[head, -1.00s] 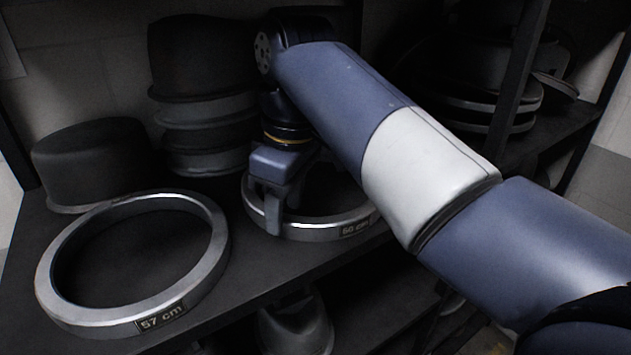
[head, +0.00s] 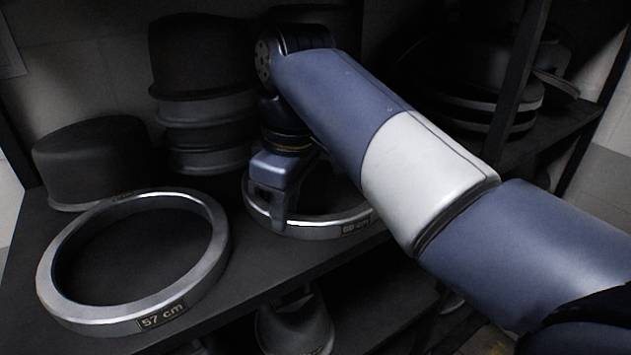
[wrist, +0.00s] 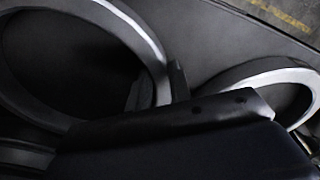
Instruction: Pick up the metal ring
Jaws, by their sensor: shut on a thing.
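A metal ring (head: 316,231) with a small, hard-to-read size plate lies on the shelf, right of centre in the head view. My gripper (head: 278,221) points down at its left front side and is shut on the ring's band. In the wrist view, the two fingers (wrist: 159,91) sit on either side of the band of this ring (wrist: 150,45). My arm hides the back right of the ring in the head view. I cannot tell whether the ring is clear of the shelf. A second metal ring (head: 215,242), marked 57 cm, lies to the left, apart from my gripper.
A dark hat form (head: 92,165) stands behind the 57 cm ring. A stack of hat forms (head: 203,105) stands behind my gripper. The dark shelf (head: 245,262) has bare room between the rings and at its front edge. Another hat form (head: 296,325) sits below.

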